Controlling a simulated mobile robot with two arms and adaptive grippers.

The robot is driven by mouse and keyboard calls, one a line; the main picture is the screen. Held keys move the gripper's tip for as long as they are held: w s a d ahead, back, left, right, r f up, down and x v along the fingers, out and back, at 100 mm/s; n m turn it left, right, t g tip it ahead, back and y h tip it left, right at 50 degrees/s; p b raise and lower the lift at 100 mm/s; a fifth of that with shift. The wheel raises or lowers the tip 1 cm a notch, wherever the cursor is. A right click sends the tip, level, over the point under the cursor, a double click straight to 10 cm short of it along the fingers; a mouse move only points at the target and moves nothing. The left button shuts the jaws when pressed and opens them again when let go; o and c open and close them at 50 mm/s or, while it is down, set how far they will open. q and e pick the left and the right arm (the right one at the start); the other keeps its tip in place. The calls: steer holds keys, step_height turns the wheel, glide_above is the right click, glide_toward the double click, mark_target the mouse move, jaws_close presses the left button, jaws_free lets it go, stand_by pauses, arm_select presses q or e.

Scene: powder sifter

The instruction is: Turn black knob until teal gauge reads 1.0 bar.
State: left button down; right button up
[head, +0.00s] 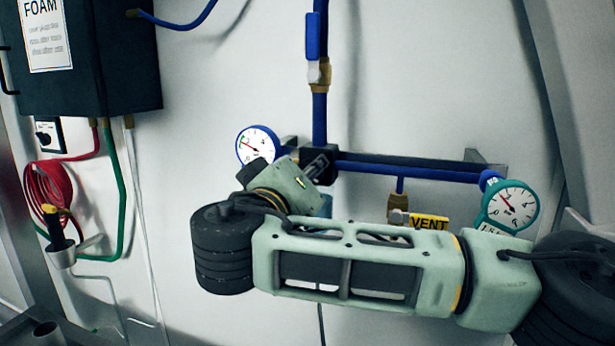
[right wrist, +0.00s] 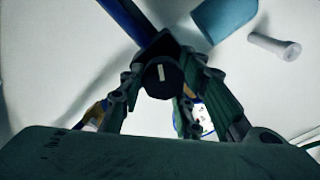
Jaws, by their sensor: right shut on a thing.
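The black knob (right wrist: 162,78), with a white mark on its face, sits between the fingers of my right gripper (right wrist: 163,84) in the right wrist view. The fingers are shut on it from both sides. In the head view my right arm reaches across from the right, and its gripper (head: 312,170) is at the black regulator block on the blue pipe, largely hiding the knob. The teal gauge (head: 510,205) hangs at the right end of the pipe. Its red needle points up and left; the exact reading is too small to tell. My left gripper is not in view.
A blue-rimmed gauge (head: 257,146) is just left of my right gripper. A yellow VENT tag (head: 428,223) hangs below the pipe (head: 410,171). A dark FOAM box (head: 85,60) and coiled red hose (head: 48,195) are at left. My forearm passes close below the teal gauge.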

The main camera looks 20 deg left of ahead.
steer(key=shift+r+n+b, duration=0.2)
steer(key=shift+n+b, duration=1.65)
steer(key=shift+b, duration=0.2)
steer(key=shift+r+n+b, duration=0.2)
steer(key=shift+n+b, duration=1.65)
steer(key=shift+b, duration=0.15)
steer(key=shift+a, duration=0.1)
steer(key=o, duration=1)
steer(key=shift+o, duration=0.2)
steer(key=shift+f, duration=0.1)
